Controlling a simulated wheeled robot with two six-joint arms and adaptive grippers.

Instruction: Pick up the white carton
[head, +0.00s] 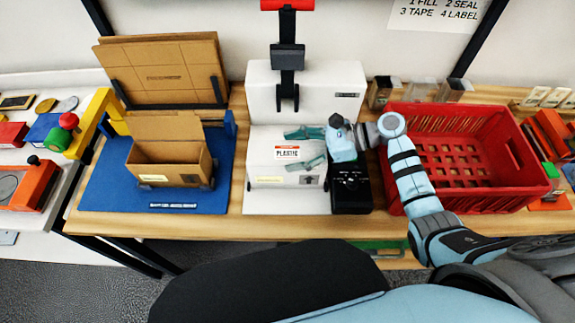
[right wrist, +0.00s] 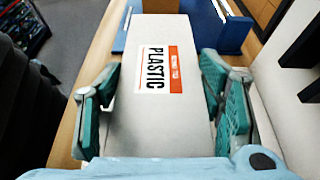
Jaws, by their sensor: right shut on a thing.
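The white carton (head: 262,172) stands at the middle of the bench on a white base plate (head: 285,207), with an orange and white PLASTIC label on top. My right gripper (head: 306,148) reaches over it from the right, with its teal fingers at the carton. In the right wrist view the carton (right wrist: 170,125) lies between the two finger pads, and the gripper (right wrist: 160,66) is shut on it. I cannot tell any gap between the carton and the plate. My left gripper is not in view.
A white upright unit (head: 262,92) stands right behind the carton. An open brown box (head: 160,172) sits on a blue mat (head: 105,190) to the left. A black device (head: 350,195) is close on the right, then a red crate (head: 475,200). Flat cardboard (head: 165,65) leans behind.

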